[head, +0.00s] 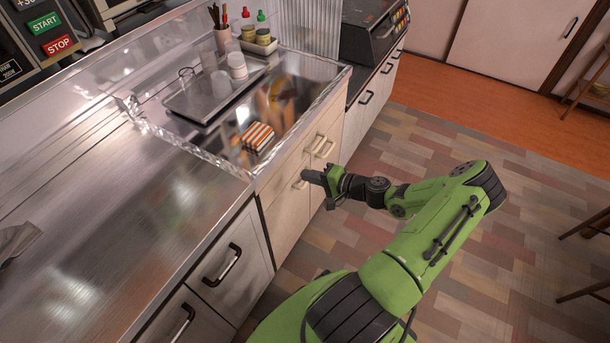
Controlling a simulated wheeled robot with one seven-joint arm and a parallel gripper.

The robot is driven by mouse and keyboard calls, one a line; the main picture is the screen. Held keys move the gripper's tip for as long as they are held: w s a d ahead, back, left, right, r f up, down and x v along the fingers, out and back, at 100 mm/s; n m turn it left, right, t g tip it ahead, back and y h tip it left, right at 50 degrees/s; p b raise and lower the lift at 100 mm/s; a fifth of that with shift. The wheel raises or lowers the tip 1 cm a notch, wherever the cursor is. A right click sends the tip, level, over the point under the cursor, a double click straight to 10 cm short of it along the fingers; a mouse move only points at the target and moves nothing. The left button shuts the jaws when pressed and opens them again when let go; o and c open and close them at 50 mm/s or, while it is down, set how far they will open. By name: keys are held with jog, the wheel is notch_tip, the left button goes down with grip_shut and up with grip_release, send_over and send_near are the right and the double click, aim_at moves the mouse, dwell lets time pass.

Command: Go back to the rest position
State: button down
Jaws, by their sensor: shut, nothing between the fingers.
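My gripper (318,187) is at the end of my green arm, which reaches leftward across the floor toward the counter. It is small in the head view and looks shut, with nothing seen in it. It is in front of the light wooden cabinet doors (286,205), close to their handles. I cannot tell whether it touches a handle or the door.
The steel counter (100,220) runs along the left. Stools stand at the right edge. The patterned floor (500,240) right of my arm is clear.

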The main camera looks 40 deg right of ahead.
jog(key=p+v, duration=0.1)
jog(key=v, duration=0.7)
jog(key=shift+p, duration=0.3)
jog(key=shift+w+r, duration=0.1)
jog(key=shift+w, duration=0.05)
jog(key=a+r+n+g+h+p, duration=0.1)
jog(key=a+r+n+g+p, duration=0.2)
jog(key=a+r+n+g, duration=0.45)
jog(key=a+r+n+g+h+p, duration=0.1)
jog(key=a+r+n+g+p, duration=0.25)
jog(key=a+r, duration=0.7)
jog(key=s+a+r+n+t+h+p, duration=0.1)
jog(key=s+a+r, duration=0.1)
jog(key=s+r, duration=0.2)
jog(key=s+a+r+n+t+h+p, duration=0.1)
jog(key=s+a+r, duration=0.2)
jog(key=r, duration=0.6)
jog(key=s+a+r+n+h+p, duration=0.1)
jog(key=s+a+r+p, duration=0.1)
jog(key=s+r, duration=0.3)
notch_tip(320, 180, up, 2)
jog(key=shift+a+r+t, duration=0.2)
jog(key=shift+a+t, duration=0.15)
jog(key=shift+t, duration=0.05)
